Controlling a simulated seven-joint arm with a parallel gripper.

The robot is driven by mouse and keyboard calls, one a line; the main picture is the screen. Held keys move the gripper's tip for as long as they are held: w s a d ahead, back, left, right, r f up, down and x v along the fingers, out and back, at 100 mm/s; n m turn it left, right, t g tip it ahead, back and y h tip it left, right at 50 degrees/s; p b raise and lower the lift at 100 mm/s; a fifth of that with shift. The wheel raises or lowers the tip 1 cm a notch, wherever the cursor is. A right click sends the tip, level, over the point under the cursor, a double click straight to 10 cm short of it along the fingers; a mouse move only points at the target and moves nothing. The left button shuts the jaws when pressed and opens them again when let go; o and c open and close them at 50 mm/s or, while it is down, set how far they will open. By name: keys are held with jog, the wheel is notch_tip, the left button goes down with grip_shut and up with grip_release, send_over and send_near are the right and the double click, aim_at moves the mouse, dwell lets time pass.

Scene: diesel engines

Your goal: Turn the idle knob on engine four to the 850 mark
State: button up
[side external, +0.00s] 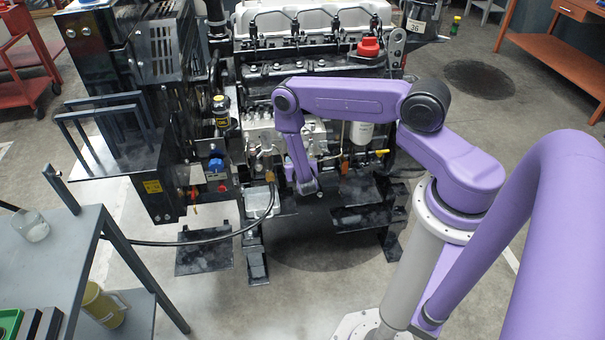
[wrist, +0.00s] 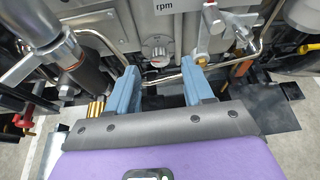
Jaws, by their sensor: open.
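In the wrist view, a round grey knob (wrist: 155,48) sits on the engine's metal face, just below a plate marked "rpm" (wrist: 164,7). Its pointer and any 850 mark are too small to read. My gripper (wrist: 163,77) has its two blue fingers apart with nothing between them. The knob lies beyond the fingertips, between their lines and slightly left of centre, apparently untouched. In the side view, the engine (side external: 300,72) stands at the back, and my purple arm reaches down to its front. The knob and fingertips cannot be made out there. No engine number is readable.
In the wrist view, a dark cylinder with a silver lever (wrist: 35,62) is at left and a brass-ended valve (wrist: 211,25) at right. A thin metal pipe (wrist: 262,45) runs nearby. In the side view, a grey table (side external: 50,262) stands at front left.

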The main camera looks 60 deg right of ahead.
jog(key=v, duration=1.4)
jog(key=shift+s+a+r, duration=0.15)
jog(key=shift+a, duration=0.05)
jog(key=shift+d, duration=0.1)
jog(key=x, duration=1.7)
grip_shut()
